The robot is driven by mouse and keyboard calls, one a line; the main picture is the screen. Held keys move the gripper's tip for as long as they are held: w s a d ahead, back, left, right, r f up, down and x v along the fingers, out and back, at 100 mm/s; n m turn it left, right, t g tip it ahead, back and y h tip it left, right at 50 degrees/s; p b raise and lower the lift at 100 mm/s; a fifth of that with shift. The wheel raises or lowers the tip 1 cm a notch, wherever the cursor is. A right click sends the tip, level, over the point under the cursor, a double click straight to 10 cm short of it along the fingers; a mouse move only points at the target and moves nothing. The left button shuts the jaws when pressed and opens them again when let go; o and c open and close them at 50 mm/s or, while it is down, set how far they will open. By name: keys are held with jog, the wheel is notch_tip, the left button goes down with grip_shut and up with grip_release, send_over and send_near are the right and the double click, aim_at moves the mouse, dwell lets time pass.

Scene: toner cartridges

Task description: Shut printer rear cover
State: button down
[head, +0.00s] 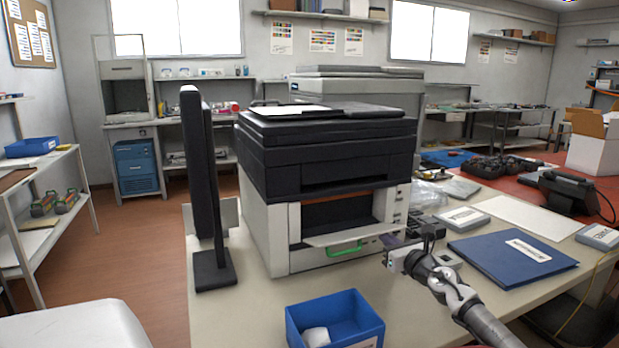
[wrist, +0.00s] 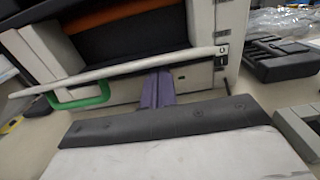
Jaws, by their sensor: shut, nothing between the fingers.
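The printer (head: 325,165) stands on the table, black on top and white below. Its open cover (head: 352,233) is a pale flap folded down toward me, with a dark cavity above it and a green handle (head: 343,249) below its edge. In the wrist view the cover (wrist: 125,70) crosses as a thin tilted strip, with the green handle (wrist: 78,96) at left. My gripper (head: 390,241) is shut and empty at the cover's right end. In the wrist view its purple fingers (wrist: 157,80) reach the strip's lower edge; I cannot tell whether they touch it.
A blue bin (head: 335,322) with a white item stands in front of the printer. A black upright panel (head: 200,180) stands at its left. A blue folder (head: 512,258) lies at right. A black tray (wrist: 272,58) is right of the printer in the wrist view.

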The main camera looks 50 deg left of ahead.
aim_at(382, 228)
jog(key=shift+r, duration=0.3)
jog(key=shift+w+a+r+p, duration=0.1)
jog(key=shift+a+r+p, duration=0.25)
jog(key=shift+r, duration=0.2)
jog(key=shift+w+a+r+p, duration=0.1)
jog(key=shift+a+r+p, duration=0.15)
jog(key=shift+r+p, duration=0.2)
jog(key=shift+r, duration=0.1)
jog(key=shift+w+a+r+p, duration=0.3)
jog(key=shift+a+r+p, duration=0.05)
jog(key=shift+a+r, duration=0.6)
